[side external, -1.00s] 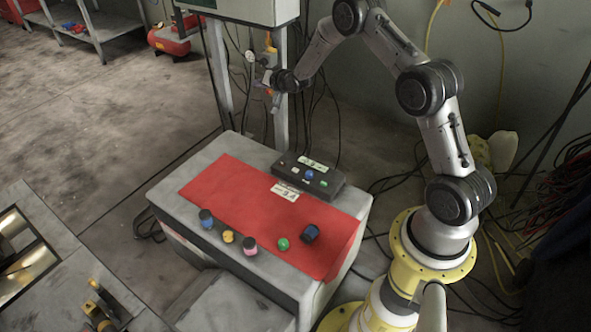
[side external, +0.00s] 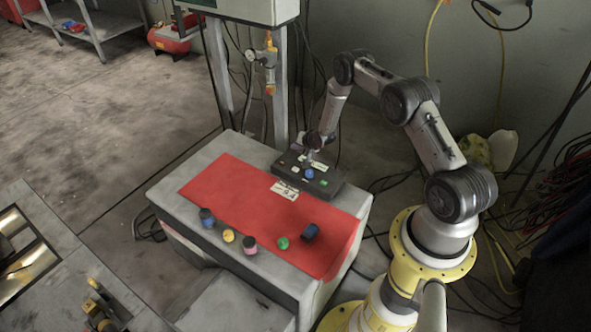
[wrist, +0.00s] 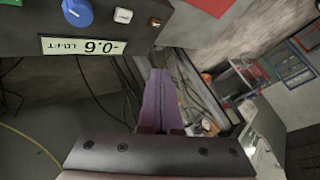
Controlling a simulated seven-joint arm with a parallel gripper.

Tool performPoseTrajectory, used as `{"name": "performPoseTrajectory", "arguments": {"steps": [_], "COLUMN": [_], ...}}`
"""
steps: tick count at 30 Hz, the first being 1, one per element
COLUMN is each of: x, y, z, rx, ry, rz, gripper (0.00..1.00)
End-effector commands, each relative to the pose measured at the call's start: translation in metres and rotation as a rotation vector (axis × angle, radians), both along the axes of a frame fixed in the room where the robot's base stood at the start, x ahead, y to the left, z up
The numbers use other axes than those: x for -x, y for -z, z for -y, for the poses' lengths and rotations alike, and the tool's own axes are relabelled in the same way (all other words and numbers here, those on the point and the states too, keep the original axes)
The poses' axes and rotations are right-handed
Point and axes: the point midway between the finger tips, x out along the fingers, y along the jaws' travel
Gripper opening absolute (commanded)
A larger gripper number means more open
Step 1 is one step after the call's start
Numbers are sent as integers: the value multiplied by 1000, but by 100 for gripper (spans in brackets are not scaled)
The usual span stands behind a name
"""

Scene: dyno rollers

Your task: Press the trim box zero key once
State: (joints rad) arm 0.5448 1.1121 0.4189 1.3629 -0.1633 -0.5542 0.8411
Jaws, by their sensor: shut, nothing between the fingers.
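The trim box (side external: 325,184) is a dark box at the back right of the bench. On its top are a blue knob (side external: 309,174), a green key (side external: 323,183) and a pale display. The wrist view shows its blue knob (wrist: 77,12), a small white key (wrist: 122,15) and the display (wrist: 83,46) with digits. I cannot read which key is zero. My gripper (side external: 310,157) is shut and empty, pointing down at the box's far side. In the wrist view its purple fingers (wrist: 159,76) hide what lies behind them. I cannot tell whether they touch the box.
A red mat (side external: 235,195) covers the bench top. A post (side external: 282,90) and hanging cables are behind the box.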

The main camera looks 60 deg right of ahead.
Motion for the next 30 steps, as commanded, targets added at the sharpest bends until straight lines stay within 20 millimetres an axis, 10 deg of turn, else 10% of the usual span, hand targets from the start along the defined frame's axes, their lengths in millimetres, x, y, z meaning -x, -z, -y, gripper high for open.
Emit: {"name": "performPoseTrajectory", "arguments": {"steps": [11,30], "x": [0,0], "y": [7,80], "z": [-1,0], "rx": [-1,0], "ry": [-1,-1], "rz": [0,1], "gripper": [0,0]}}
